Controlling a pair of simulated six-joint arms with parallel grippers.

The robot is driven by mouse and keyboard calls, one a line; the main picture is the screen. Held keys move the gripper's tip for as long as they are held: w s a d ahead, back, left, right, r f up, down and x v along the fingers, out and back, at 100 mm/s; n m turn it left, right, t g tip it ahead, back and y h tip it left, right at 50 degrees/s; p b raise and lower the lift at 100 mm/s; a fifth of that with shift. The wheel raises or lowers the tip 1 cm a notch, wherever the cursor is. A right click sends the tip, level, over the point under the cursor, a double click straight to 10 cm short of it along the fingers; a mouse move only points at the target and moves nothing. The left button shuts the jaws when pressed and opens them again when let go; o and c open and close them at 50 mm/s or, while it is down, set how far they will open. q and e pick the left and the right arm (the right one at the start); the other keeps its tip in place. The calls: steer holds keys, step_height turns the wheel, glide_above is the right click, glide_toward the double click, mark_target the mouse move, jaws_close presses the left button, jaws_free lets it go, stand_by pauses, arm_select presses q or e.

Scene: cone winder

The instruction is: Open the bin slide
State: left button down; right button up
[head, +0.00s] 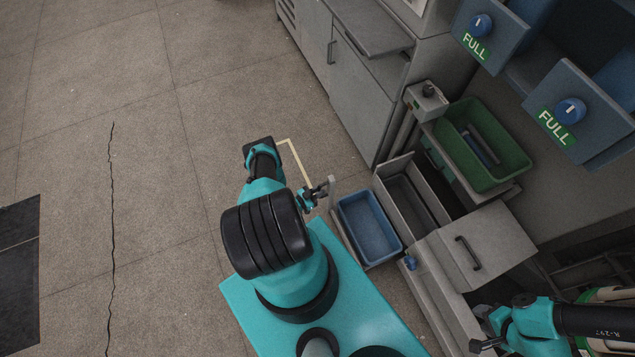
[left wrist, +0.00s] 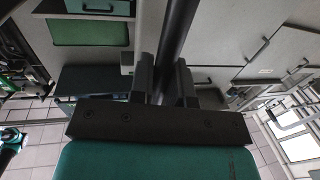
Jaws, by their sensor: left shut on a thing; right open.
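A blue bin (head: 368,227) sits in a pulled-out grey slide (head: 345,238) at the low front of the machine. A short grey upright piece (head: 332,190) stands at the slide's outer corner. My left gripper (head: 325,190) is at this piece. In the left wrist view my left gripper (left wrist: 167,80) is shut on a dark bar (left wrist: 178,28) that runs up between its fingers. How the bar joins the slide is hidden. My right gripper (head: 480,343) is open and empty at the bottom right, below the grey box with a dark handle.
A grey open compartment (head: 408,200) lies beside the bin, and a green bin (head: 483,145) stands behind it. A grey box (head: 485,248) with a dark handle is to the right. Blue boxes marked FULL (head: 580,112) hang at upper right.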

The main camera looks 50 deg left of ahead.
arm_select(q)
steer(key=shift+s+f, duration=0.1)
steer(key=shift+s, duration=0.15)
steer(key=c, duration=1.4)
jaws_free()
steer(key=o, duration=0.3)
steer(key=s, duration=1.7)
steer(key=shift+s+a, duration=0.2)
steer(key=shift+a, duration=0.1)
